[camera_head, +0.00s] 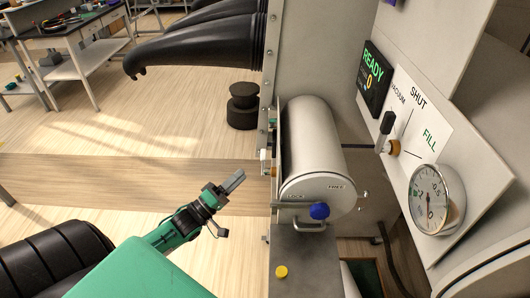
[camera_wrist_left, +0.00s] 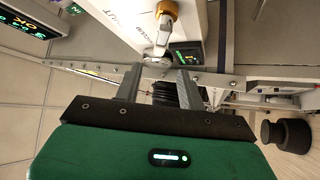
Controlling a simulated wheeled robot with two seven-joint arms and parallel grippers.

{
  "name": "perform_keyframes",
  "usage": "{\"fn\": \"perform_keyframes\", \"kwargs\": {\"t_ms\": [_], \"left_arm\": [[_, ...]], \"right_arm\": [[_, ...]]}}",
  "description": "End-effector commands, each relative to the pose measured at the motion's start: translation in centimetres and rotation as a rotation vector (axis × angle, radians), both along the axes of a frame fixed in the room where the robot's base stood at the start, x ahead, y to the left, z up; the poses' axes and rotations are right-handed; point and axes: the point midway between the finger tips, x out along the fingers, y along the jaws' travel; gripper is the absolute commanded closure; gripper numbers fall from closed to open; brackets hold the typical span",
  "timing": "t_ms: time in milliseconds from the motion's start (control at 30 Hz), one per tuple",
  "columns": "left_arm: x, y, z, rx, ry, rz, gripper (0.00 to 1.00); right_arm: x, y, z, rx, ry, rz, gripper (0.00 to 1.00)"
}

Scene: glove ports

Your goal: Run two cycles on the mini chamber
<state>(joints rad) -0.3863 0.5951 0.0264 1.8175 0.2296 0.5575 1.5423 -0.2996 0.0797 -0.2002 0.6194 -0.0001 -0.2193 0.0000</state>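The mini chamber (camera_head: 312,135) is a pale cylinder. On the panel to the right, a valve lever (camera_head: 387,122) with a brass hub points up, nearest the VACUUM label; SHUT and FILL are further right. The gauge (camera_head: 436,199) sits below; its reading is unclear. The display (camera_head: 373,80) shows READY and 0. My left gripper (camera_head: 232,203) is open and empty, left of the chamber; its fingers show apart in the wrist view (camera_wrist_left: 158,85). My right gripper is out of view.
Black gloves (camera_head: 200,48) stick out at the upper left. A black round stand (camera_head: 242,107) is on the floor. A yellow button (camera_head: 281,271) is on the grey ledge below the chamber. A workbench (camera_head: 75,40) stands far left.

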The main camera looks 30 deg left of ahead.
Motion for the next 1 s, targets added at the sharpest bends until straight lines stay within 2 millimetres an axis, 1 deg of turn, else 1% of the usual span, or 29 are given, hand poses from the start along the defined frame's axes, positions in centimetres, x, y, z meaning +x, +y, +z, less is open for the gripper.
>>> {"fn": "perform_keyframes", "kwargs": {"t_ms": [33,400,600,800,1000], "left_arm": [[0.9,-0.3,0.7,-0.001,-0.004,-0.001,0.60],[6.2,-2.0,2.8,0.001,-0.004,0.001,0.60],[8.4,-2.7,3.6,0.002,-0.003,0.000,0.60],[9.4,-3.0,3.8,0.002,-0.001,-0.001,0.60],[9.5,-3.1,3.8,0.002,-0.001,-0.001,0.60]], "right_arm": [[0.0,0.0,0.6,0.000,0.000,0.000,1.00],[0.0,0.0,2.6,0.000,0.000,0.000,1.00],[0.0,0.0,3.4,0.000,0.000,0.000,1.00],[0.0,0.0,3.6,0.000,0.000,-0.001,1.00],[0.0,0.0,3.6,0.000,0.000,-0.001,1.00]]}}
